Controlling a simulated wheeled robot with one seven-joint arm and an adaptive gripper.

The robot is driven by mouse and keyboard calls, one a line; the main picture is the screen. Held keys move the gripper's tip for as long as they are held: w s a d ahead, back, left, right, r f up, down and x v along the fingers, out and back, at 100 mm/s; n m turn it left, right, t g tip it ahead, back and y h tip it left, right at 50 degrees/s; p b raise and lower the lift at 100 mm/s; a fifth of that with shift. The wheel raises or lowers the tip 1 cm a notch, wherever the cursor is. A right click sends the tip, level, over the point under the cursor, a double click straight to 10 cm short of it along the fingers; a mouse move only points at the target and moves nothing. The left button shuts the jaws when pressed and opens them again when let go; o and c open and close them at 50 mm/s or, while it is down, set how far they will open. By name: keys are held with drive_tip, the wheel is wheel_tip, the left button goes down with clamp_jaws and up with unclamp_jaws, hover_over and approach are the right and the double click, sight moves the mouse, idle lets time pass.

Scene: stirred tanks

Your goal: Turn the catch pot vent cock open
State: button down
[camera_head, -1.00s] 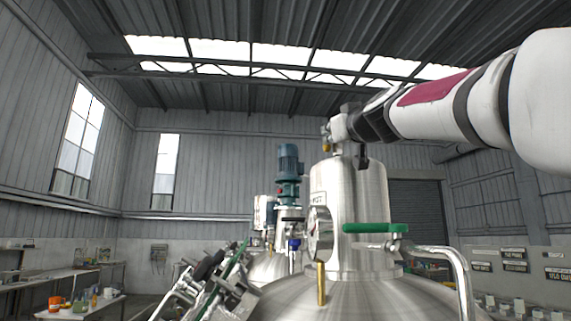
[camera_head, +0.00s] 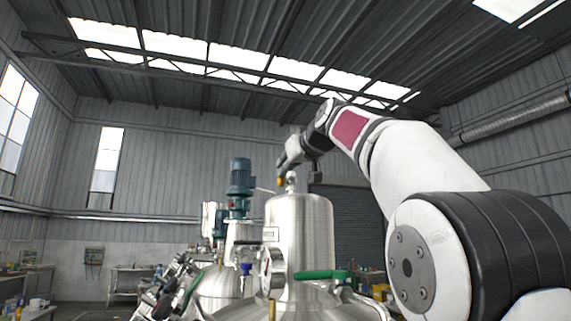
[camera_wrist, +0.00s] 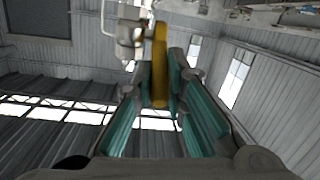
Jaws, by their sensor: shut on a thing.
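The catch pot (camera_head: 300,228) is an upright, domed, brushed-steel vessel at the centre of the head view. Its vent cock (camera_head: 291,181) is a small metal valve on top of the dome. The cock's yellow handle (camera_wrist: 160,62) stands between the teal pads of my gripper (camera_wrist: 157,90) in the wrist view, and my gripper is shut on it. The pale metal valve body (camera_wrist: 130,35) shows just left of the handle. In the head view my gripper (camera_head: 283,170) is at the cock from above, with a bit of yellow below it. The handle's exact angle is unclear.
A green-handled valve (camera_head: 322,275) is in front of the pot. A blue-green motor (camera_head: 240,178) stands on a neighbouring tank to the left. A round gauge or port (camera_head: 265,268) is on the pot's left side. Space above the pot is open.

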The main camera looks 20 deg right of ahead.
drive_tip(key=shift+r, duration=0.1)
idle(0.4)
drive_tip(key=c, duration=1.6)
unclamp_jaws()
drive_tip(key=s+r, duration=0.1)
drive_tip(key=s, duration=1)
drive_tip(key=shift+s+d+r, duration=0.35)
drive_tip(key=shift+s+d, duration=0.05)
drive_tip(key=shift+d, duration=0.05)
